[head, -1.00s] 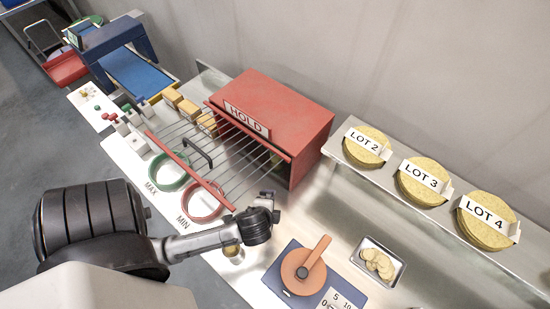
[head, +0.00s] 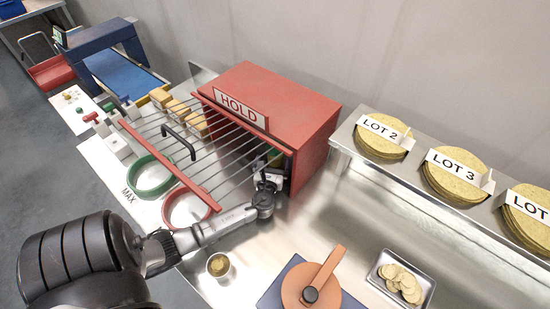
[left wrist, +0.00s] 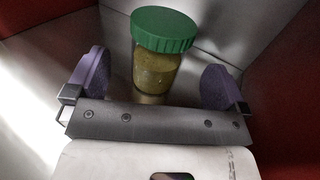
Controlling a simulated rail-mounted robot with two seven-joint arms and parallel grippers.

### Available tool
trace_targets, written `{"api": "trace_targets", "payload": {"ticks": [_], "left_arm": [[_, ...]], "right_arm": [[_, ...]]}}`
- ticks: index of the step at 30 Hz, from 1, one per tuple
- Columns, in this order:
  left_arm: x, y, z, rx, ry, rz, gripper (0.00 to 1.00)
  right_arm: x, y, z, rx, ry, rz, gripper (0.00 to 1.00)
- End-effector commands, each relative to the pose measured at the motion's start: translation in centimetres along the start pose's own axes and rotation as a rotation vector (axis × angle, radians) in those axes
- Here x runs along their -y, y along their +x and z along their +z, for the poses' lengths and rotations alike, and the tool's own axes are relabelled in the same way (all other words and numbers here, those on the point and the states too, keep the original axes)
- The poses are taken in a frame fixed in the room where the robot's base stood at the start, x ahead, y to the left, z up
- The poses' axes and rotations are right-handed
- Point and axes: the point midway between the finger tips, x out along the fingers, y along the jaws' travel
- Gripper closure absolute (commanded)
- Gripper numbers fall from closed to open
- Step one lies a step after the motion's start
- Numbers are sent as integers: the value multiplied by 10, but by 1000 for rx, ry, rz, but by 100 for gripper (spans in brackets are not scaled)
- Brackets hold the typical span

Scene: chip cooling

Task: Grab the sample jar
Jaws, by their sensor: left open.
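The sample jar (left wrist: 156,72) has a green screw lid and yellowish contents. In the left wrist view it stands upright between the two purple fingers of my left gripper (left wrist: 155,85), with a gap showing on each side. My left gripper is open. In the head view my left gripper (head: 270,172) reaches into the open side of the red HOLD box (head: 285,110), where a bit of green, likely the jar's lid (head: 275,157), shows. The rest of the jar is hidden there. My right gripper is out of view.
A wire rack (head: 200,150) with a black handle lies left of the box. Green (head: 150,175) and red (head: 190,208) rings lie under it. A small cup (head: 218,265) stands in front. A chip tray (head: 400,283) and LOT stacks on a shelf (head: 350,138) are at right.

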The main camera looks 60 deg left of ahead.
Motion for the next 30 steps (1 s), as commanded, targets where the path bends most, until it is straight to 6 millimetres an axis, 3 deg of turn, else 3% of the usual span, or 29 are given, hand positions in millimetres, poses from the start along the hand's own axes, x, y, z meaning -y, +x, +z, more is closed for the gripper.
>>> {"api": "trace_targets", "payload": {"ticks": [12,23,30], "left_arm": [[0,53,0,-1,-4,1,0],[0,60,0,-2,-5,0,0],[0,60,0,-2,-5,1,21]], "right_arm": [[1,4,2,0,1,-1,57],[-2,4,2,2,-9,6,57],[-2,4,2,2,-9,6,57]]}}
